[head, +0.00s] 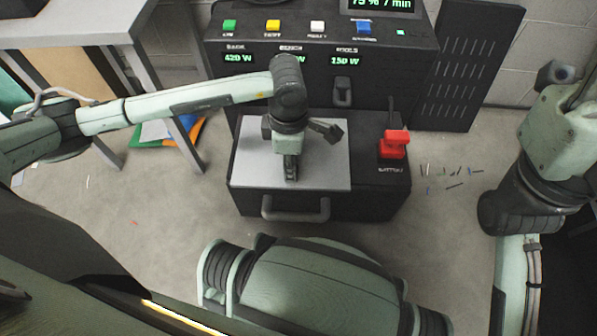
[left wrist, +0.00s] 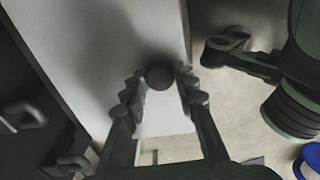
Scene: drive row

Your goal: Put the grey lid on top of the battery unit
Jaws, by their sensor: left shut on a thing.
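The grey lid (head: 331,165) is a flat light-grey plate with a dark round knob; it also shows in the left wrist view (left wrist: 75,40). My left gripper (head: 291,178) is shut on the lid's knob (left wrist: 160,75), one finger on each side. The battery unit (head: 375,185) is a black box with a front handle and a red switch at its right. The lid lies over the left and middle part of its top, roughly level. I cannot tell whether the lid touches the unit or hovers just above it. My right gripper is not in view.
A black console (head: 310,45) with coloured buttons and green readouts stands behind the battery unit. The red switch (head: 395,143) stands up beside the lid. A grey table (head: 75,25) is at the left. Small bits lie on the floor at the right.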

